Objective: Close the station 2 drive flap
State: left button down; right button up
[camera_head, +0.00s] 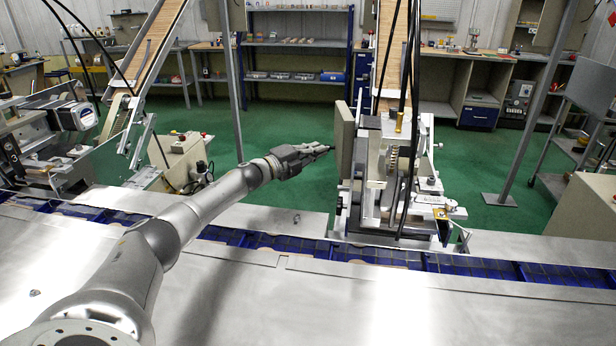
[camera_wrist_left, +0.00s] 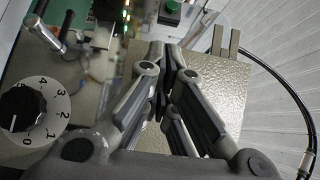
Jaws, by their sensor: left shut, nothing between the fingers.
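The station 2 machine (camera_head: 390,180) stands behind the blue conveyor, right of centre in the head view. A beige flap panel (camera_head: 343,140) stands upright on its left side, seen nearly edge-on. I take it to be the drive flap. My left gripper (camera_head: 328,149) is shut and empty, its fingertips pointing right at the flap's left side. In the left wrist view the shut fingers (camera_wrist_left: 164,52) lie in front of a speckled beige panel (camera_wrist_left: 226,88), likely the same flap. I cannot tell whether they touch it. My right gripper is out of view.
A numbered dial knob (camera_wrist_left: 20,108) and a green button (camera_wrist_left: 172,12) show in the left wrist view, with a black cable (camera_wrist_left: 290,75) curving at right. The blue conveyor (camera_head: 300,250) runs across the front. Black cables (camera_head: 408,120) hang before the machine.

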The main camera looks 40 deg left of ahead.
pick_arm(q)
jog(key=b+x, duration=0.1)
jog(key=x, duration=0.2)
jog(key=shift+r, duration=0.1)
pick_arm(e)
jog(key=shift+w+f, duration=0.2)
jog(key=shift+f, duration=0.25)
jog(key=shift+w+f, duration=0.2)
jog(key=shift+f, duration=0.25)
pick_arm(q)
jog(key=shift+d+r, duration=0.15)
jog(key=shift+r, duration=0.15)
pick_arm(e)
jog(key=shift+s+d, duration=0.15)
pick_arm(q)
jog(key=f+v, duration=0.1)
jog(key=v, duration=1.1)
jog(key=shift+b, duration=0.3)
jog(key=shift+s+r, duration=0.1)
jog(key=shift+r, duration=0.05)
